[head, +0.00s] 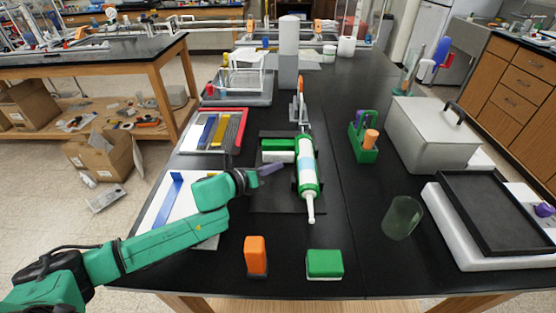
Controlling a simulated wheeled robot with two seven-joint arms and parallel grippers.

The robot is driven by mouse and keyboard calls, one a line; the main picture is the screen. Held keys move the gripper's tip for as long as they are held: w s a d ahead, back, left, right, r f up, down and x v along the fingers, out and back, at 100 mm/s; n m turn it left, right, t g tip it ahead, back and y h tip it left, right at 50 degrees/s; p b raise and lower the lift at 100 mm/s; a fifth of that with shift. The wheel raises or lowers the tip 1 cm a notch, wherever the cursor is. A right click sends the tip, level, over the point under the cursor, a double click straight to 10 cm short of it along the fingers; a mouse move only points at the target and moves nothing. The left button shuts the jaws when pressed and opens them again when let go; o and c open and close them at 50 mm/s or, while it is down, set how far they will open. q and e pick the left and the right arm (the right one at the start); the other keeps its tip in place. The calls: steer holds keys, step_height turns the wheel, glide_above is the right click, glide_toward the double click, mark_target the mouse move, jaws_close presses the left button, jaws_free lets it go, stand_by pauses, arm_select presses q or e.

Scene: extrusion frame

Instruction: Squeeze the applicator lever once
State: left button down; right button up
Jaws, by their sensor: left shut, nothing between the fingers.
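The applicator (307,170) lies on a dark mat (277,200) in the middle of the table, its white nozzle toward the front edge. Its barrel is green and pale with a blue band. At its far end is a grey and orange part (300,98), which looks like the handle with the lever; the lever itself is too small to make out clearly. My left gripper (272,168) is shut and empty, to the left of the barrel and apart from it. My right gripper is not in view.
Green and white blocks (278,151) sit left of the barrel. An orange block (256,255) and a green block (324,264) stand at the front. A glass (402,218), a green holder (363,145) and a grey lidded box (432,135) are at right.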

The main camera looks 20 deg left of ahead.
mark_target(273, 188)
arm_select(q)
steer(key=shift+s, duration=0.15)
steer(key=shift+s+d+b, duration=0.1)
steer(key=shift+s+d, duration=0.1)
steer(key=shift+s, duration=0.6)
steer(key=shift+s+d+b, duration=0.15)
steer(key=shift+s+d, duration=0.1)
steer(key=shift+s, duration=0.6)
steer(key=shift+s+d+b, duration=0.1)
steer(key=shift+s+d, duration=0.1)
steer(key=shift+s, duration=0.6)
